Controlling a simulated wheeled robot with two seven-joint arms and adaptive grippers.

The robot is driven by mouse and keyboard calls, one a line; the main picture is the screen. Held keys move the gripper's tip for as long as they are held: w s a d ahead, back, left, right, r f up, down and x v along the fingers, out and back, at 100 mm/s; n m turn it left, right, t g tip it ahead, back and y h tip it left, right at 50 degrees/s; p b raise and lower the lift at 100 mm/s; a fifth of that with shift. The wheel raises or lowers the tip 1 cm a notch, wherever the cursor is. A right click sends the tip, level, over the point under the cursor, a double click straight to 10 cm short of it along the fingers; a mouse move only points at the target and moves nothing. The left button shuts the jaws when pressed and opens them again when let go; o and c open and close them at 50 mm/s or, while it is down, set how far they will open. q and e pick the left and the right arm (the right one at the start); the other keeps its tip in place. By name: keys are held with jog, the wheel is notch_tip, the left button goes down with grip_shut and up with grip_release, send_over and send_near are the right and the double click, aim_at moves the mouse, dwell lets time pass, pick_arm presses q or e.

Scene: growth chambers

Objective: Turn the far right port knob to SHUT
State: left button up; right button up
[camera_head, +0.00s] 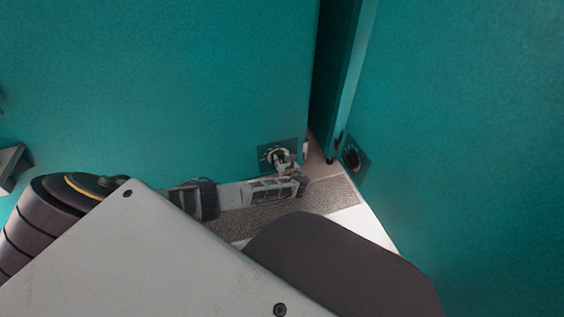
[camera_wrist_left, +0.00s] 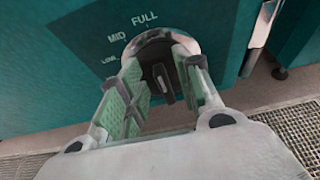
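A dark port knob (camera_head: 277,156) sits on a small labelled plate low on the large teal chamber front in the head view. In the left wrist view the knob (camera_wrist_left: 161,83) has a narrow raised grip inside a pale round collar, and the plate reads LOW, MID and FULL. No SHUT mark shows, and the knob's exact setting is hard to tell. My left gripper (camera_head: 287,169) is at this knob. In the left wrist view my left gripper (camera_wrist_left: 165,88) has its green-padded fingers apart, one on each side of the grip, with gaps visible. My right gripper is out of view.
A second knob plate (camera_head: 352,159) is on the teal chamber at the right, across a narrow gap. A perforated floor strip (camera_head: 335,196) runs below the chamber fronts. A grey bracket (camera_head: 12,165) juts out at the far left.

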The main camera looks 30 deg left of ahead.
pick_arm(q)
jog(key=shift+c, duration=0.4)
grip_shut()
